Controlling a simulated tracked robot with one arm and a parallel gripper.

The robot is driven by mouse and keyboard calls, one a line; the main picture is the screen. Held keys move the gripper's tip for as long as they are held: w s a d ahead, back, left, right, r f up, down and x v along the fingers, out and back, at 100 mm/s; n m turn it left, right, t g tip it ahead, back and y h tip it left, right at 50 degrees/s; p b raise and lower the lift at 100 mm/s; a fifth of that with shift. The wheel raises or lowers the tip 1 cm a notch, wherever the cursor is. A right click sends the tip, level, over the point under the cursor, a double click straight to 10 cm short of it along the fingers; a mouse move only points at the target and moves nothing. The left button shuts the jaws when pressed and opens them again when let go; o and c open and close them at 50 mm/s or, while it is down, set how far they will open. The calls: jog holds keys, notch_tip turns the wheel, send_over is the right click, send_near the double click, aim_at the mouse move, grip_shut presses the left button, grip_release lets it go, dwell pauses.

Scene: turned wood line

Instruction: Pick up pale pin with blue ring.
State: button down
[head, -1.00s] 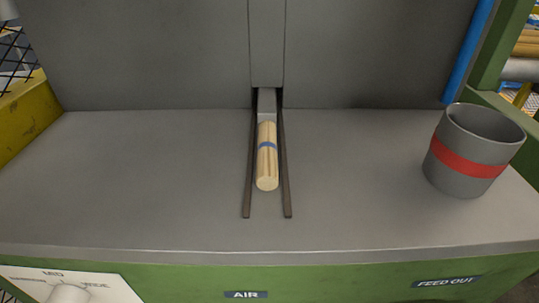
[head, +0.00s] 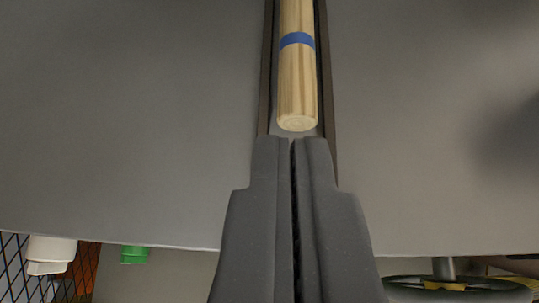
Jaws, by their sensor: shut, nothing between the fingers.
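The pale wooden pin (head: 298,85) with a blue ring (head: 297,41) lies lengthwise between two dark rails on the grey bench top. Its near round end faces my gripper, and its far end is cut off by the top of the view. My gripper (head: 292,142) is shut and empty, its fingertips just short of the pin's near end in the picture.
The left rail (head: 266,80) and right rail (head: 328,90) run close along both sides of the pin. The grey bench top (head: 130,110) is clear to either side. Beyond its near edge show a green part (head: 134,254), a white part (head: 50,250) and a dark round wheel (head: 455,290).

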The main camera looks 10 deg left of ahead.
aim_at(292, 25)
jog(key=w+p, duration=0.1)
jog(key=w, duration=0.7)
jog(key=shift+f, duration=0.7)
jog(key=shift+s+f, duration=0.15)
